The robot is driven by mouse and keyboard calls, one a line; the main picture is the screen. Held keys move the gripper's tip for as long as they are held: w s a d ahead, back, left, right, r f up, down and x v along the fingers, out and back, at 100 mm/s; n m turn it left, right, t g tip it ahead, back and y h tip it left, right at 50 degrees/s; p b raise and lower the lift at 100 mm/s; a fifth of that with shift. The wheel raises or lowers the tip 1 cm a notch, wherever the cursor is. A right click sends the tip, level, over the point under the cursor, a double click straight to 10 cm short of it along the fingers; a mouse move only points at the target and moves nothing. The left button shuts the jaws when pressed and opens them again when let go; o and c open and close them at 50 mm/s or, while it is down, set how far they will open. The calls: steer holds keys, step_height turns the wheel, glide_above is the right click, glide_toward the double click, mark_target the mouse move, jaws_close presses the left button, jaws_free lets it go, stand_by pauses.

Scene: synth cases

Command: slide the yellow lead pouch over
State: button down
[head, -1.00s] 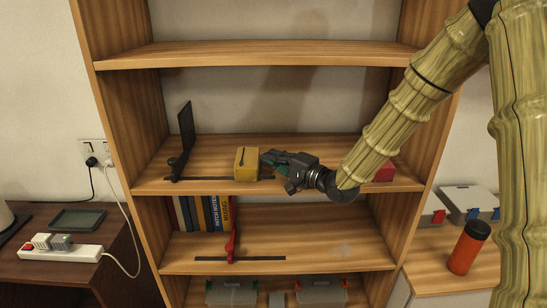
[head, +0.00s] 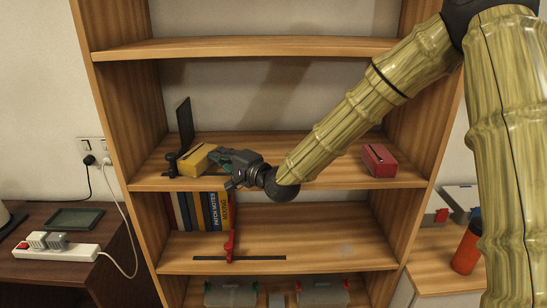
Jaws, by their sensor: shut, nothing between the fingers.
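The yellow pouch (head: 192,160) lies on the middle shelf (head: 325,173) at its left part, turned at an angle. Its left end is at or very near the black bookend (head: 185,125); I cannot tell if they touch. My gripper (head: 213,156) is shut and empty. It reaches in from the right with its fingertips at the right side of the pouch, seemingly touching it. The fingers partly cover that side.
A red box (head: 379,160) sits at the right of the same shelf. Several books (head: 205,211) and a red bookend (head: 231,245) stand on the shelf below. The middle shelf is clear between my arm and the red box.

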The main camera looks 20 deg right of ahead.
stand_by(0.4)
steer(key=shift+d+r, duration=0.1)
steer(key=shift+d, duration=0.4)
steer(key=d, duration=0.3)
steer(key=shift+s+p, duration=0.3)
steer(key=shift+s, duration=0.1)
steer(key=b+v, duration=0.4)
steer(key=v, duration=1.6)
steer(key=shift+b, duration=0.35)
steer(key=shift+a, duration=0.1)
